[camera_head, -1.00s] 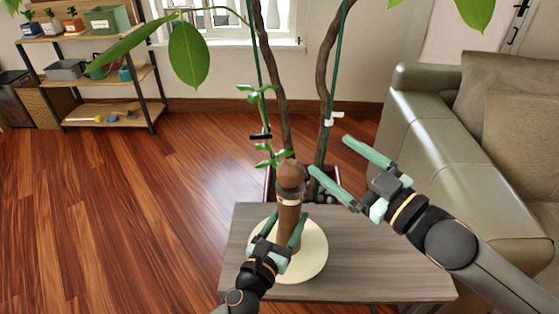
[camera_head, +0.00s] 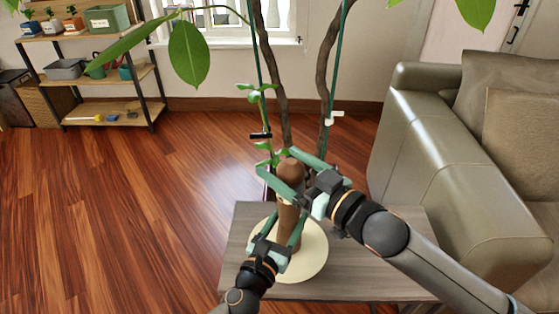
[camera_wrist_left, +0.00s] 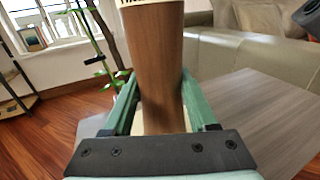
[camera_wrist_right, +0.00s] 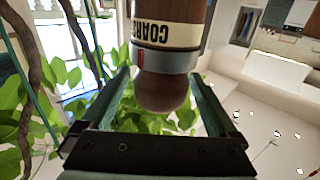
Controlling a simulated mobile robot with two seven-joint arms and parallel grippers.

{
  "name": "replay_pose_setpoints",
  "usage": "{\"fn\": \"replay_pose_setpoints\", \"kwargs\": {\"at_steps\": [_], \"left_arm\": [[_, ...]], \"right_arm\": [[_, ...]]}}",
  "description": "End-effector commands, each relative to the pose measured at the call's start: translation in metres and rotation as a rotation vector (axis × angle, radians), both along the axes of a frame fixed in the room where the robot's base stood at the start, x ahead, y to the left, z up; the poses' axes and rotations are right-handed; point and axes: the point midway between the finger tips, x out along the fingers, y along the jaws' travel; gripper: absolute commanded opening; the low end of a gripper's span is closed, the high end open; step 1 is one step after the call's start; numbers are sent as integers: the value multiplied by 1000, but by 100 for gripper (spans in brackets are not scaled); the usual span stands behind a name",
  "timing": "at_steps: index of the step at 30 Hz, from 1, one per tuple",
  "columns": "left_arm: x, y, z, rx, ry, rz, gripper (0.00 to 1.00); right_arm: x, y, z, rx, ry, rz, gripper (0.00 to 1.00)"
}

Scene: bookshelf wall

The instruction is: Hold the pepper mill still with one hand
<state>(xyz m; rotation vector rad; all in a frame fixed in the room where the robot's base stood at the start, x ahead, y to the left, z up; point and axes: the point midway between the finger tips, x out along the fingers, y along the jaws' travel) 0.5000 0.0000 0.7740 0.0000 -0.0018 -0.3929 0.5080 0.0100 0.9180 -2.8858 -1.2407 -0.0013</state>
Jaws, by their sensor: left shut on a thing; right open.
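The brown wooden pepper mill (camera_head: 289,216) stands upright on a cream round plate (camera_head: 316,262) on the grey wooden table. My left gripper (camera_head: 285,224) is shut on the mill's lower body; in the left wrist view the wooden body (camera_wrist_left: 158,75) sits between its fingers. My right gripper (camera_head: 292,168) is open, with its fingers on either side of the mill's rounded top. In the right wrist view the brown knob (camera_wrist_right: 163,92), a grey ring and a cream band with lettering show between the open fingers. Part of the mill's middle is hidden by the right gripper in the head view.
The grey table (camera_head: 246,222) has bare surface around the plate. A potted plant with twisted trunks (camera_head: 325,90) stands close behind the mill. A green-grey sofa (camera_head: 420,130) is at the right. A shelf (camera_head: 110,115) stands at the far left.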

Motion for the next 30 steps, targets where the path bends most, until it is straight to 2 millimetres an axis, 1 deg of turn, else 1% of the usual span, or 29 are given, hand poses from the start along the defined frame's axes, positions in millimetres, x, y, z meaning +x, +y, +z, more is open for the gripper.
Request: {"fn": "replay_pose_setpoints", "kwargs": {"at_steps": [1, 6, 14, 17, 30], "left_arm": [[-1, 1, -6, 5, 11, 3, 0], [-1, 1, -6, 5, 11, 3, 0], [-1, 1, -6, 5, 11, 3, 0], [-1, 1, -6, 5, 11, 3, 0], [-1, 1, -6, 5, 11, 3, 0]], "right_arm": [[4, 5, 0, 1, 0, 0, 95], [10, 12, 0, 0, 0, 1, 95], [11, 12, 0, 0, 0, 1, 95], [11, 12, 0, 0, 0, 1, 86], [11, 12, 0, 0, 0, 1, 36]]}}
